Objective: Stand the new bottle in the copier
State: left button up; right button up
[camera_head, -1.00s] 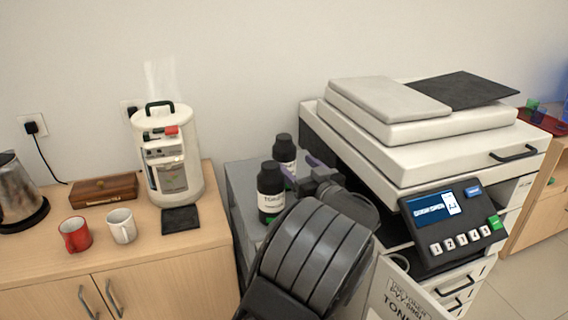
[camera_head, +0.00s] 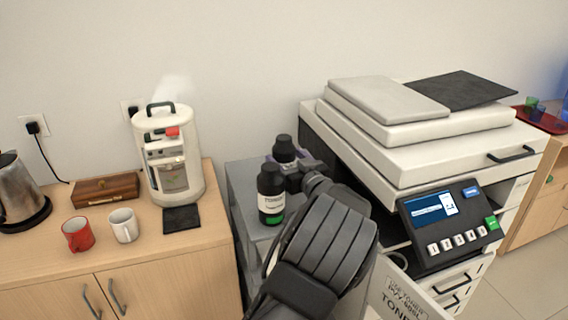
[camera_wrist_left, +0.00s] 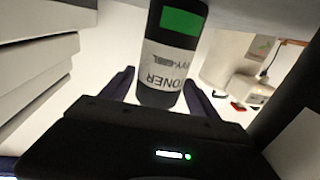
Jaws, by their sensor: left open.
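Two dark toner bottles stand upright on a grey top left of the copier (camera_head: 420,150). The front bottle (camera_head: 270,195) has a white label and a green band. The rear bottle (camera_head: 284,145) is partly hidden behind my left gripper (camera_head: 288,160). My left gripper is open, its purple fingers on either side of the rear bottle. The left wrist view shows a toner bottle (camera_wrist_left: 165,55) with a green band, upside down in the picture, between the spread fingers (camera_wrist_left: 160,90). Contact cannot be told. My right gripper is not in view.
The copier's open door (camera_head: 395,300) with toner text is at the bottom. A control panel (camera_head: 448,222) juts out at the right. A wooden cabinet at left holds a white machine (camera_head: 170,165), a red mug (camera_head: 77,234), a white mug (camera_head: 123,226) and a kettle (camera_head: 20,190).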

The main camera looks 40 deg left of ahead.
aim_at(287, 139)
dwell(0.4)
pick_arm(q)
grip_shut()
dwell(0.6)
jog(key=shift+r, duration=0.1)
notch_tip(287, 139, up, 10)
jog(key=shift+f+b, duration=0.1)
jog(key=shift+b, duration=0.5)
